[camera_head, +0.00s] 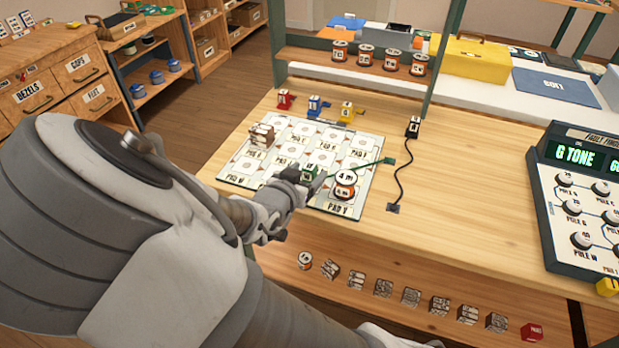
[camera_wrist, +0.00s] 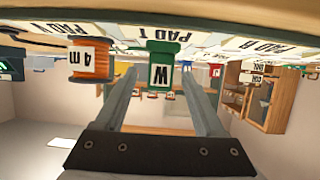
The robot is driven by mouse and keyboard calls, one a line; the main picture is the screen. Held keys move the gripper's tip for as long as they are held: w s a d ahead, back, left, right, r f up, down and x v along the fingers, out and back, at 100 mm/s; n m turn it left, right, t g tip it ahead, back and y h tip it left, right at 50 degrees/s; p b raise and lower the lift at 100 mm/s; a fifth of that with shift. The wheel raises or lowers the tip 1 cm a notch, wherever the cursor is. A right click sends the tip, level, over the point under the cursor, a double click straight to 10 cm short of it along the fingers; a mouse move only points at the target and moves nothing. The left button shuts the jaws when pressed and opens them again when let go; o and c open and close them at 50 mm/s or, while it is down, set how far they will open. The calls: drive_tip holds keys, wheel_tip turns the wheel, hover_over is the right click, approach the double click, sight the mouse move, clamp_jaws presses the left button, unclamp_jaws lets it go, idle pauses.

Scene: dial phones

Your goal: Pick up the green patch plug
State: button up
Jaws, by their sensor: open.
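The green patch plug (camera_head: 309,173), marked W, stands on the pad board (camera_head: 235,178) near its front middle. A thin green lead runs from it to the right. In the upside-down wrist view the green plug (camera_wrist: 160,76) shows near Pad T, in the gap between my fingers. My gripper (camera_head: 299,178) is low over the board at the plug and partly hides it in the head view. The gripper also shows in the wrist view (camera_wrist: 160,84), with its fingers apart, one on each side of the plug. I cannot tell whether either finger touches it.
Red (camera_head: 285,99), blue (camera_head: 318,106) and yellow (camera_head: 348,112) plugs stand behind. The table right of the board is mostly clear.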

drive_tip(key=shift+x, duration=0.85)
drive_tip(key=shift+s, duration=0.1)
clamp_jaws()
drive_tip(key=shift+r, duration=0.2)
